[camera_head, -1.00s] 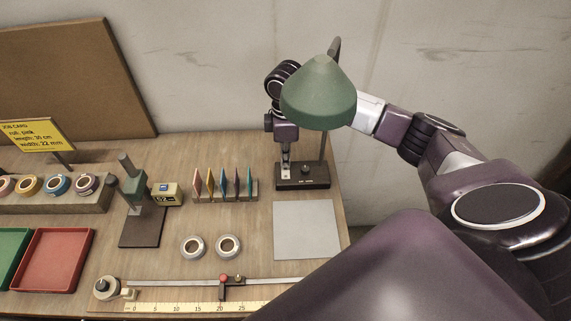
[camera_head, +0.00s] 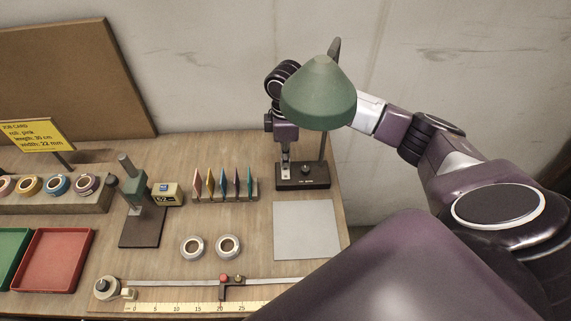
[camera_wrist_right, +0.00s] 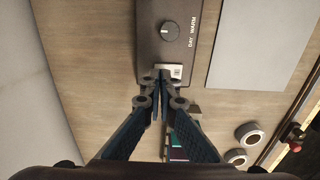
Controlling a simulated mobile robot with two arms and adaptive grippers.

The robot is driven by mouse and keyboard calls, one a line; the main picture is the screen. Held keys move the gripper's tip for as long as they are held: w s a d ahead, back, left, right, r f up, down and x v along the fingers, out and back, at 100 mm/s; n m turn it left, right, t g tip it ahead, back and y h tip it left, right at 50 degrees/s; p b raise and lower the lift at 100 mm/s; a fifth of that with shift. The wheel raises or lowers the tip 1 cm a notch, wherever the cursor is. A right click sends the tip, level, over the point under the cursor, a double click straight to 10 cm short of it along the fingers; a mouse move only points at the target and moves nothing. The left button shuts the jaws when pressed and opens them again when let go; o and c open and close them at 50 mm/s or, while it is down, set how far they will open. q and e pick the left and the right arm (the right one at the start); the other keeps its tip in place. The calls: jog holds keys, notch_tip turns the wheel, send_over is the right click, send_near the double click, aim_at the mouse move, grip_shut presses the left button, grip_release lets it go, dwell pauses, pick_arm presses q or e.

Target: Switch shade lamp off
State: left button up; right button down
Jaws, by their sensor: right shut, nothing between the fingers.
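The shade lamp has a green cone shade (camera_head: 318,95) over a dark base (camera_head: 312,181) at the back right of the bench. The base carries a round knob (camera_wrist_right: 170,32) marked DAY and WARM, and a small pale switch plate (camera_wrist_right: 176,71). My right gripper (camera_head: 286,163) reaches in behind the shade and points down at the left part of the base. In the right wrist view, its shut, empty fingertips (camera_wrist_right: 160,76) are at the plate, partly covering it. I cannot tell whether they touch it. The bulb is hidden by the shade. My left gripper is not in view.
Colored cards in a rack (camera_head: 226,190) stand left of the lamp. A grey sheet (camera_head: 306,231) lies in front of it. Two tape rolls (camera_head: 192,247), a ruler (camera_head: 180,307) and a red tray (camera_head: 57,260) are farther forward and left. The wall (camera_head: 210,60) rises behind.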

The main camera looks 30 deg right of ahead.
aim_at(285, 169)
jog(key=shift+f+b, duration=0.7)
jog(key=shift+f, duration=0.4)
dwell(0.6)
jog(key=shift+r, duration=0.15)
notch_tip(285, 169, up, 7)
jog(key=p, duration=0.5)
jog(key=shift+p, duration=0.35)
jog(key=shift+f, duration=0.2)
